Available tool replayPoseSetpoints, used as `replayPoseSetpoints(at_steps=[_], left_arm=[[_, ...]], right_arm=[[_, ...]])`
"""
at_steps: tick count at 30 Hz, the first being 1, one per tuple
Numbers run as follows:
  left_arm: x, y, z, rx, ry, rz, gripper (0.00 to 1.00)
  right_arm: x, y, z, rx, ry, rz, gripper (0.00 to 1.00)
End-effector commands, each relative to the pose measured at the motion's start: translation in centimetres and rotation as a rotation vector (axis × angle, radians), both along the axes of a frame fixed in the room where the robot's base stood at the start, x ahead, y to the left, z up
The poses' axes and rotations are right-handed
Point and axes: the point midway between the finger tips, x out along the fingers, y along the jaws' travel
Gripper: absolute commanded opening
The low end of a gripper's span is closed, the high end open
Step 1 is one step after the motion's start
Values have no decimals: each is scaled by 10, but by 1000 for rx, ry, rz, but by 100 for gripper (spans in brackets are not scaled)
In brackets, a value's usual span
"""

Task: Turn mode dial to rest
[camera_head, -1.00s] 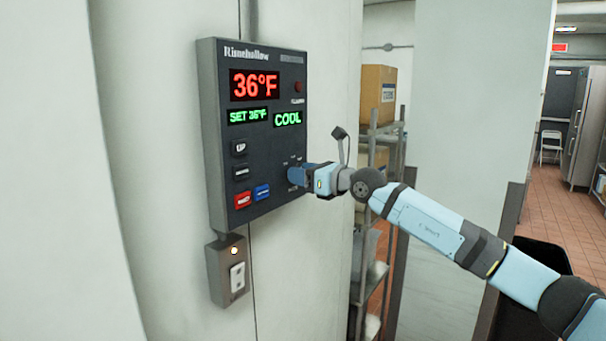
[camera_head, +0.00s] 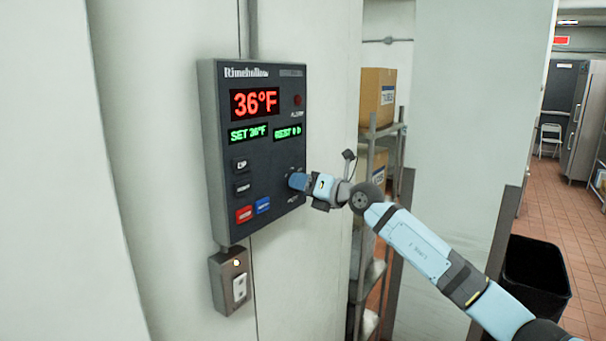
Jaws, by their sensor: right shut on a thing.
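The dark control panel (camera_head: 267,165) is mounted on the pale wall. Its red display (camera_head: 255,103) reads 36°F. The green displays read SET 36°F and, on the mode display (camera_head: 287,133), what looks like REST 0 h, a little blurred. My right gripper (camera_head: 297,181) is at the lower right of the panel, shut on the mode dial, which its blue fingers hide. The dial's pointer and most of its labels cannot be read. My left gripper is not in view.
Several buttons, including a red one (camera_head: 244,214) and a blue one (camera_head: 263,205), sit left of my gripper. A switch box (camera_head: 230,281) is below the panel. A shelf with boxes (camera_head: 377,98) stands behind my arm. A black bin (camera_head: 536,270) is at right.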

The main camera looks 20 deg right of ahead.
Motion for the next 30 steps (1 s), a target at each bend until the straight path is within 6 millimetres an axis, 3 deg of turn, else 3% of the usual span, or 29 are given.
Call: replayPoseSetpoints(at_steps=[1,7,27,28,30], left_arm=[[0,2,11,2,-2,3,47],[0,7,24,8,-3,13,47],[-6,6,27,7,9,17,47],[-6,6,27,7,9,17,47],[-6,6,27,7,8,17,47]], right_arm=[[0,1,5,25,20,1,18],[0,0,3,99,79,0,18],[0,-1,0,150,116,-1,18],[0,-1,0,150,116,-1,46],[0,-1,0,150,116,-1,62]])
